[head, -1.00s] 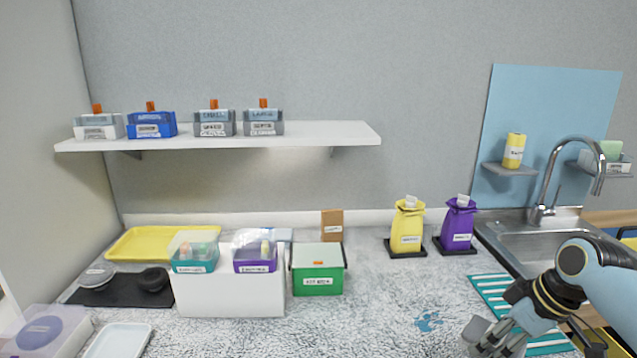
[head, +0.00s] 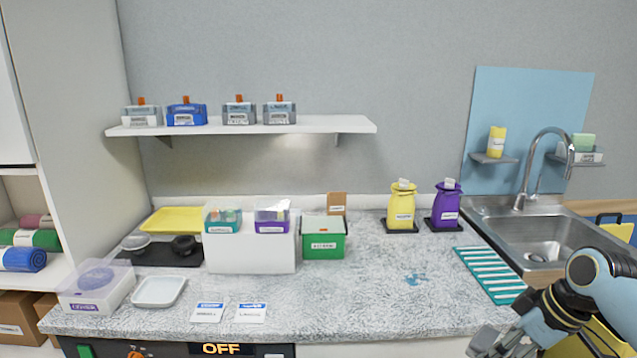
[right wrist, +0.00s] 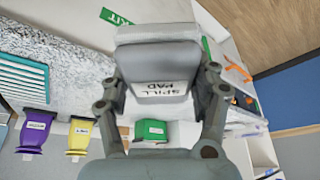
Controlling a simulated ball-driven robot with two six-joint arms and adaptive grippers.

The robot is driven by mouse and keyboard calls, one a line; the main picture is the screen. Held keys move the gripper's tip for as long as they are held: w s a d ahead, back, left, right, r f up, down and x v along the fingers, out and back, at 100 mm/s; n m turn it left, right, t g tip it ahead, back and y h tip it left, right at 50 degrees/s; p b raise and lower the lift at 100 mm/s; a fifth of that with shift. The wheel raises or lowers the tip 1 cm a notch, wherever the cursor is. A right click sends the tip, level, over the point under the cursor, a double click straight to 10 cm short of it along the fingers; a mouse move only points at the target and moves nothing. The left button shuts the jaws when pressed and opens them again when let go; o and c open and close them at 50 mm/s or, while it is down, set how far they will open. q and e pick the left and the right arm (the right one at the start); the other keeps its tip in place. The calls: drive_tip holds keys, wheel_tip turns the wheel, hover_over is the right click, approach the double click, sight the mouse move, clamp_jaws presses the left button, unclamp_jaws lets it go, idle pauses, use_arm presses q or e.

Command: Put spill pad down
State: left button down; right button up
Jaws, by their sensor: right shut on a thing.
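In the right wrist view, my right gripper (right wrist: 162,98) is shut on the spill pad (right wrist: 160,88), a grey block with a white label reading "SPILL PAD". In the head view, the right gripper (head: 490,344) is at the bottom right, by the counter's front edge. The pad cannot be made out clearly there. A small blue spill (head: 417,279) lies on the speckled counter (head: 360,290), up and left of the right gripper and apart from it. My left gripper is not in view.
A teal striped mat (head: 490,275) lies right of the spill, beside the sink (head: 545,250). Yellow (head: 401,208) and purple (head: 447,206) bags stand behind. A green box (head: 323,245) and white cards (head: 207,312) are to the left. The counter around the spill is clear.

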use_arm(q)
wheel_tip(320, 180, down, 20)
drive_tip(key=b, duration=1.9)
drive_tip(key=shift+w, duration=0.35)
